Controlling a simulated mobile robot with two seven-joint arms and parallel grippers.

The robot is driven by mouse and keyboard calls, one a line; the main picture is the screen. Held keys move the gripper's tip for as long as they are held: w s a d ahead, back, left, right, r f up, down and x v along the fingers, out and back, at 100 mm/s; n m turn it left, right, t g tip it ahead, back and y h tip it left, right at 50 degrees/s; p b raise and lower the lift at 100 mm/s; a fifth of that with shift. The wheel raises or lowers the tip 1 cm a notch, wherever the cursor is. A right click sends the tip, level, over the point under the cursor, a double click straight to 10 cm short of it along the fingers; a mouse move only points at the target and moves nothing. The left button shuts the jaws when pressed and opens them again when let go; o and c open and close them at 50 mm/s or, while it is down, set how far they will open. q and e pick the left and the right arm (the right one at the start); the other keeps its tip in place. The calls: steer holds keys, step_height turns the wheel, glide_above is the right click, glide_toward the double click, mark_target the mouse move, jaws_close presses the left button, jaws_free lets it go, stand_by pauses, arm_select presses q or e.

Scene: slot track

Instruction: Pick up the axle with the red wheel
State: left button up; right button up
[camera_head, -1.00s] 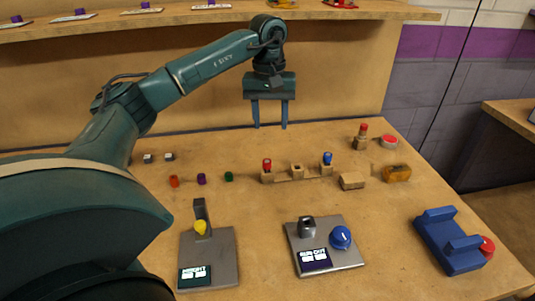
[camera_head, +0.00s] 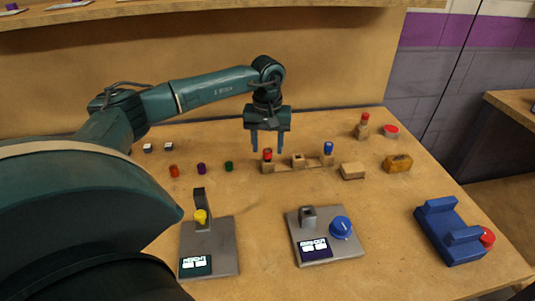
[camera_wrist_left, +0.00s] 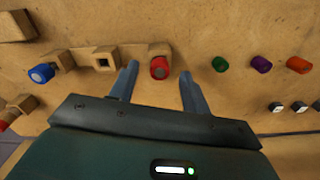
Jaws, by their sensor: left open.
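A red wheel (camera_head: 267,154) stands on the left wooden block of a slotted holder (camera_head: 298,160). It also shows in the left wrist view (camera_wrist_left: 160,69). Its axle is mostly hidden, so I cannot tell its shape. My left gripper (camera_head: 267,151) is open above the red wheel. In the left wrist view, its two fingers (camera_wrist_left: 159,72) lie on either side of the wheel, with gaps at both sides. The fingers hold nothing. My right gripper is not in view.
A blue-topped piece (camera_head: 328,148) stands at the holder's right end. Another red-topped piece (camera_head: 364,118) stands farther back right. Green (camera_head: 229,166), purple (camera_head: 201,168) and orange (camera_head: 174,170) small cylinders lie left. Two metal plates (camera_head: 225,258) (camera_head: 350,255) and a blue stand (camera_head: 437,232) are in front.

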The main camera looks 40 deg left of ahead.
arm_select(q)
steer(key=shift+f, duration=0.7)
steer(key=shift+c, duration=0.5)
jaws_close()
